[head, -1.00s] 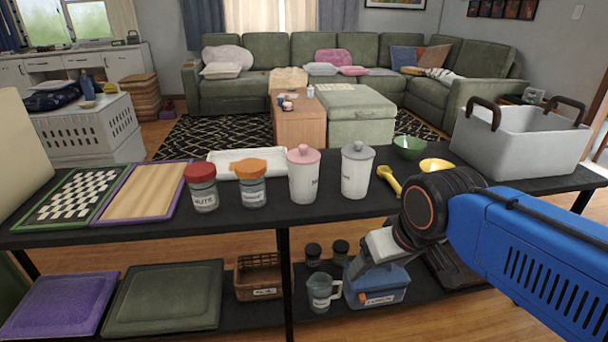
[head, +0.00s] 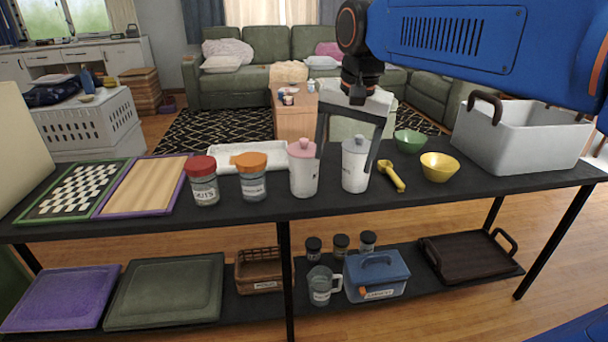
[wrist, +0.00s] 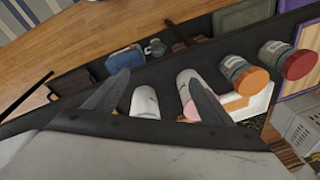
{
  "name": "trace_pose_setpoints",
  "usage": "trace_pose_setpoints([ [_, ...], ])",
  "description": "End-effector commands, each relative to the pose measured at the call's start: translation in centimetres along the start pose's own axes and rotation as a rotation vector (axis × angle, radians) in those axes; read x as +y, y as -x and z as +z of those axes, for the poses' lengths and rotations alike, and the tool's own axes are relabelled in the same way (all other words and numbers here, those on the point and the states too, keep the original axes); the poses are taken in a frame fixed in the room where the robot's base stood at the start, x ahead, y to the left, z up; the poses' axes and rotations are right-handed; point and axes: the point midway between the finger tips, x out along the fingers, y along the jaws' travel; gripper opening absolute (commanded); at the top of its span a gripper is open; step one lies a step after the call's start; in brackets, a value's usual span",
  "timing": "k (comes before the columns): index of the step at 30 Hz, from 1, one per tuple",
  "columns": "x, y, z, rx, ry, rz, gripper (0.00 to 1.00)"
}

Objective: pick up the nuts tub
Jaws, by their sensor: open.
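The nuts tub (head: 204,189) is a clear jar with a red lid and a label that looks like NUTS. It stands upright on the black table, left of the orange-lidded jar (head: 252,184). It also shows at the upper right of the wrist view (wrist: 292,63). My gripper (head: 344,165) is open and empty, pointing down near the grey-lidded canister (head: 355,172), well right of the tub. In the wrist view its two fingers (wrist: 159,77) appear spread, with the white canisters showing around and between them. Whether they touch a canister I cannot tell.
The pink-lidded canister (head: 303,176) stands beside the grey-lidded one. A white tray (head: 225,160) lies behind the jars, and a striped board (head: 145,185) lies left of the tub. Bowls, a yellow scoop (head: 391,175) and a grey bin (head: 525,140) are to the right.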

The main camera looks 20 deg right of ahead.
Motion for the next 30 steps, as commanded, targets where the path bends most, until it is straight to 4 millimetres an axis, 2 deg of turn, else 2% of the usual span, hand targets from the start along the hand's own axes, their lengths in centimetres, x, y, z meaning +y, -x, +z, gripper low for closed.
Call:
trace_pose_setpoints([
  [1, -1.4, 0.7, -1.2, -0.014, -0.045, 0.011, 0.76],
  [6, -5.3, 2.8, -4.4, -0.053, -0.219, 0.053, 0.76],
  [15, -11.5, 5.0, -8.9, -0.097, -0.495, 0.137, 0.76],
  [19, -12.9, 5.4, -9.9, -0.103, -0.563, 0.159, 0.76],
  [23, -13.4, 5.3, -10.2, -0.106, -0.592, 0.171, 0.76],
  [26, -13.4, 4.5, -10.1, -0.107, -0.597, 0.172, 0.76],
  [30, -13.0, 2.3, -9.7, -0.107, -0.596, 0.174, 0.76],
])
